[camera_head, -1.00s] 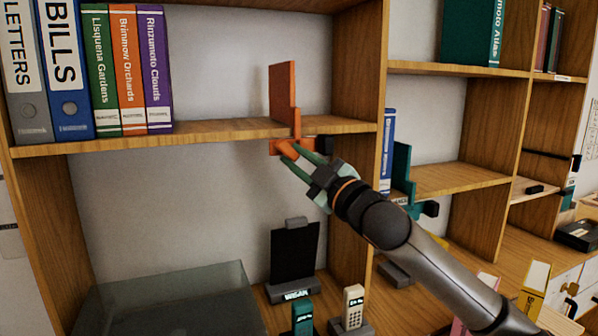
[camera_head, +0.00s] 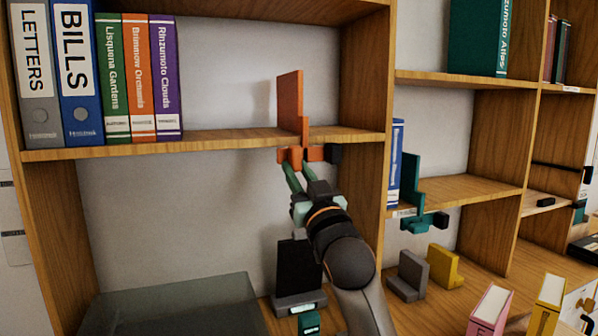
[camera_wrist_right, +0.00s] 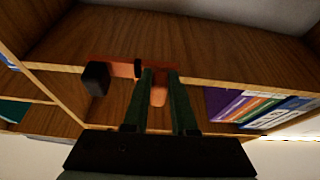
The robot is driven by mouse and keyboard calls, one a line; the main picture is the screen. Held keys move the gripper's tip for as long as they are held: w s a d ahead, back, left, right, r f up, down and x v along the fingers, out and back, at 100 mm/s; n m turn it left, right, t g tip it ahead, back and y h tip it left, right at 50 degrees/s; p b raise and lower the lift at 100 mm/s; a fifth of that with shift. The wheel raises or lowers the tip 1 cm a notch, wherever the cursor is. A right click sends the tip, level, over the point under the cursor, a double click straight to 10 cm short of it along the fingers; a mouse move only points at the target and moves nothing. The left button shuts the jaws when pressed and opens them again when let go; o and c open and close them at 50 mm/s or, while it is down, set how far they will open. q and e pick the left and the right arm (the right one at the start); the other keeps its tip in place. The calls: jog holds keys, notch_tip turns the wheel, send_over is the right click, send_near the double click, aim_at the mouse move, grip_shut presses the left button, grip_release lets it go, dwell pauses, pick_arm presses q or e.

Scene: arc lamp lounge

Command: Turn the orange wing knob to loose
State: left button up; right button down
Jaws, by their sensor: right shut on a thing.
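An orange bookend clamp (camera_head: 290,103) stands at the front edge of the upper shelf, its upright plate above the board. Its orange wing knob (camera_head: 291,158) sits under the shelf edge. A black block (camera_head: 332,153) is on the clamp's right end; in the right wrist view the black block (camera_wrist_right: 95,78) shows at left. My right gripper (camera_head: 289,172) reaches up from below, its green fingers shut on the wing knob. In the right wrist view the orange knob (camera_wrist_right: 158,96) shows between the two fingers; they hide part of it. My left gripper is in neither view.
Binders and books (camera_head: 113,80) stand upright at the left of the upper shelf (camera_head: 225,138). A teal clamp (camera_head: 410,190) holds beside a blue book in the right bay. A dark glass box (camera_head: 175,308) and a black stand (camera_head: 297,275) are below. The space left of my arm is open.

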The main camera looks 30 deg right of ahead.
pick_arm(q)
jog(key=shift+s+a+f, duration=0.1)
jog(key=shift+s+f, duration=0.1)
pick_arm(e)
jog(key=shift+m, duration=0.4)
jog(key=c, duration=0.7)
grip_release()
pick_arm(q)
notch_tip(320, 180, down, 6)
jog(key=b, duration=0.9)
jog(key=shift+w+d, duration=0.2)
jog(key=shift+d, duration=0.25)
pick_arm(e)
jog(key=v, duration=1.2)
jog(key=shift+s+a+f, duration=0.1)
jog(key=shift+s+a, duration=0.05)
jog(key=shift+a, duration=0.05)
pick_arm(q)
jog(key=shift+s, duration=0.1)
